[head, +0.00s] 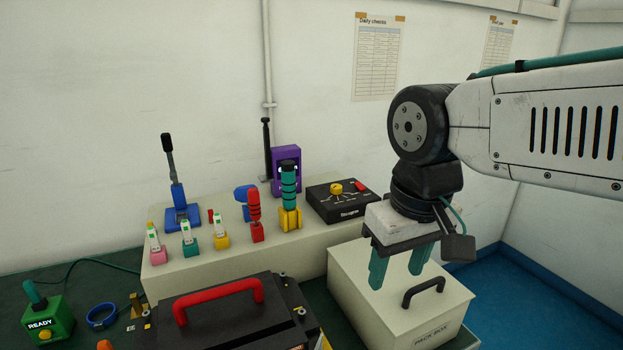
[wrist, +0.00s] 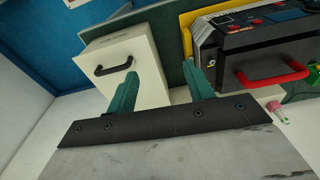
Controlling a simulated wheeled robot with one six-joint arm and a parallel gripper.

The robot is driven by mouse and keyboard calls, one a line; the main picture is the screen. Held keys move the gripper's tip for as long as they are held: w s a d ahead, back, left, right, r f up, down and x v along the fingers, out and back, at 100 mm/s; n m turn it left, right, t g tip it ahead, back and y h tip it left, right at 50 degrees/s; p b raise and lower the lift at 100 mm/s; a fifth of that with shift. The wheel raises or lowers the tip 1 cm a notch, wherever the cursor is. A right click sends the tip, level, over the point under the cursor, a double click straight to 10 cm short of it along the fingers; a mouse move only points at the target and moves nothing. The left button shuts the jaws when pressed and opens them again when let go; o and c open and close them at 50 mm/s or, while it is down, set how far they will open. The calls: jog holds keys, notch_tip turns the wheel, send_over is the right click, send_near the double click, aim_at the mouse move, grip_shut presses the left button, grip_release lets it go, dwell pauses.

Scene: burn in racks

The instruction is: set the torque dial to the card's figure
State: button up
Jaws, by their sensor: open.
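A black box with a yellow knob (head: 336,188) and a red piece on its top sits at the right end of the pale raised shelf; it looks like the torque dial. The lettering on its front and the marks around the knob are too small to read for sure. I cannot make out a card with a figure. My gripper (head: 397,279) points down with its teal fingers apart and empty, in front of and to the right of the dial box, above the white lidded box. In the wrist view my gripper (wrist: 161,68) also shows open with nothing between the fingers.
The white box (head: 345,290) with a black handle stands below my gripper. A black case (head: 205,325) with a red handle stands front centre. The pale shelf (head: 290,255) carries several coloured tools and stands. A green READY box (head: 48,325) is front left. Sheets (head: 377,60) hang on the wall.

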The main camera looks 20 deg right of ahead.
jog(key=w+d+r+m, duration=0.1)
jog(key=w+r, duration=0.1)
jog(key=w, duration=0.4)
jog(key=w+d+r+m, duration=0.1)
jog(key=w+r+m, duration=0.15)
jog(key=w, duration=0.35)
jog(key=m+g, duration=0.1)
jog(key=m, duration=0.5)
send_over(336, 186)
notch_tip(336, 186, down, 4)
jog(key=shift+s+f, duration=0.1)
jog(key=shift+f, duration=0.1)
jog(key=shift+d+f+m, duration=0.1)
jog(key=shift+f+m, duration=0.15)
jog(key=shift+f, duration=0.1)
notch_tip(336, 186, down, 7)
jog(key=shift+f, duration=0.1)
jog(key=c, duration=1)
